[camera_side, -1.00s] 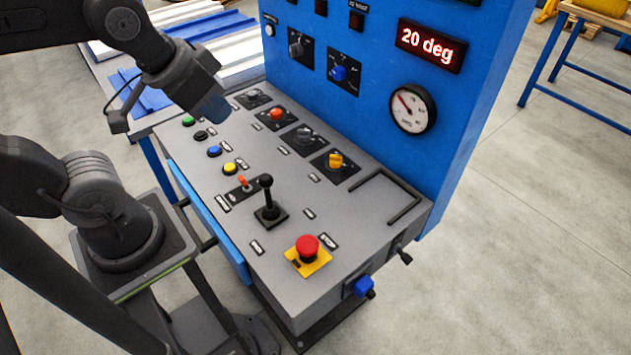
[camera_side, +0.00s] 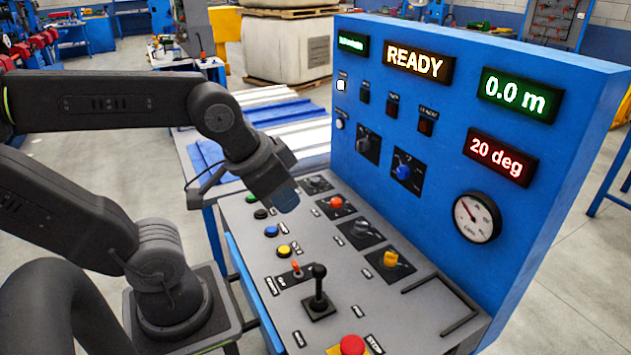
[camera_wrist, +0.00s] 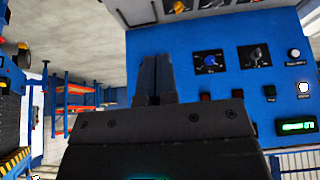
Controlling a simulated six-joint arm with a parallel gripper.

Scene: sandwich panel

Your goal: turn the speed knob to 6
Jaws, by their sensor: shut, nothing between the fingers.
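The control panel has several knobs, and I cannot read which one is the speed knob. On the sloping desk are a dark knob (camera_side: 317,183), a red-orange knob (camera_side: 336,202), a grey knob (camera_side: 361,228) and a yellow knob (camera_side: 390,259). On the upright face are a black knob (camera_side: 364,145) and a blue knob (camera_side: 403,172); they also show in the wrist view, black (camera_wrist: 256,55) and blue (camera_wrist: 210,61). My gripper (camera_side: 287,200) is shut and empty, above the desk's far-left part, apart from the knobs. Its fingers (camera_wrist: 155,78) are together in the wrist view.
Displays read READY (camera_side: 419,61), 0.0 m (camera_side: 520,94) and 20 deg (camera_side: 499,158). A joystick (camera_side: 318,290) stands up from the desk, near a red emergency button (camera_side: 352,345). Several push buttons line the desk's left side. A round gauge (camera_side: 477,217) is on the upright face.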

